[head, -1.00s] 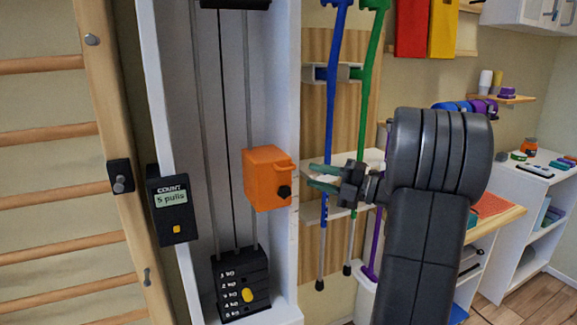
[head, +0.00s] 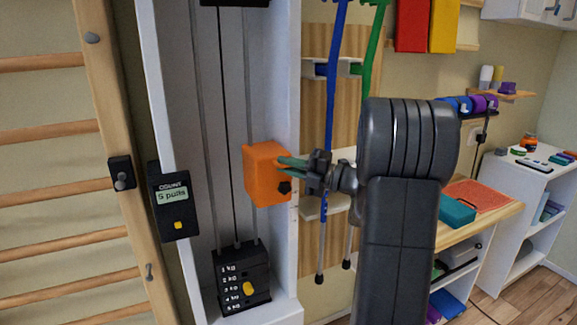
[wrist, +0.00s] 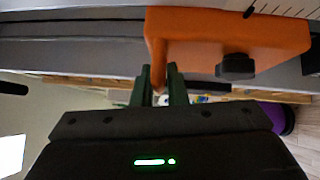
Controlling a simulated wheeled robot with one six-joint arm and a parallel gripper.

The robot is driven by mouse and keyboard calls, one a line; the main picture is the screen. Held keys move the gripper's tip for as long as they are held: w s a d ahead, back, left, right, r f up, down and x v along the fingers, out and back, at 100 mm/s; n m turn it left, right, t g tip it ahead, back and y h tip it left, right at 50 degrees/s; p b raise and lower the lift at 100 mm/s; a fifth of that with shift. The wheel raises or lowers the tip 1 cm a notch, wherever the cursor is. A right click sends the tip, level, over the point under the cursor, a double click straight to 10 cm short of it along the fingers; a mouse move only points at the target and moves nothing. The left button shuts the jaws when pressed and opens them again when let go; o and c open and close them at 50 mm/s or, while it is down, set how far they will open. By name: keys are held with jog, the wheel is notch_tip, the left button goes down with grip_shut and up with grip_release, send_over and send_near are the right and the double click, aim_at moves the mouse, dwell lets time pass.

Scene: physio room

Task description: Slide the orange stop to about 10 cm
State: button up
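The orange stop (head: 262,172) is a block with a black knob, on the right edge of the white weight-stack frame (head: 287,70). A thin orange tab sticks out from its side. My gripper (head: 283,162) is at this tab, level with the upper part of the stop. In the wrist view the orange stop (wrist: 235,38) fills the upper right. My two dark green fingers (wrist: 158,82) lie one on each side of its tab, close against it, and look shut on it. A few scale ticks show at the top edge of the wrist view, but no numbers are readable.
A black counter box (head: 174,202) reads 5 pulls. The weight stack (head: 242,282) stands low between guide rods. Blue and green crutches (head: 333,80) hang right behind my gripper. Wooden wall bars (head: 50,130) are at left; a desk (head: 500,212) is at right.

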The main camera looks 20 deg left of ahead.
grip_shut()
notch_tip(320, 180, down, 10)
jog(key=b, duration=1)
jog(key=o, duration=0.6)
grip_release()
jog(key=shift+r, duration=0.1)
jog(key=d, duration=0.4)
jog(key=d+f, duration=0.1)
jog(key=d, duration=0.4)
jog(key=w+d, duration=0.1)
jog(key=d, duration=0.3)
jog(key=shift+w+d+f+b, duration=0.1)
jog(key=shift+d+f+b, duration=0.2)
jog(key=shift+d+f, duration=0.05)
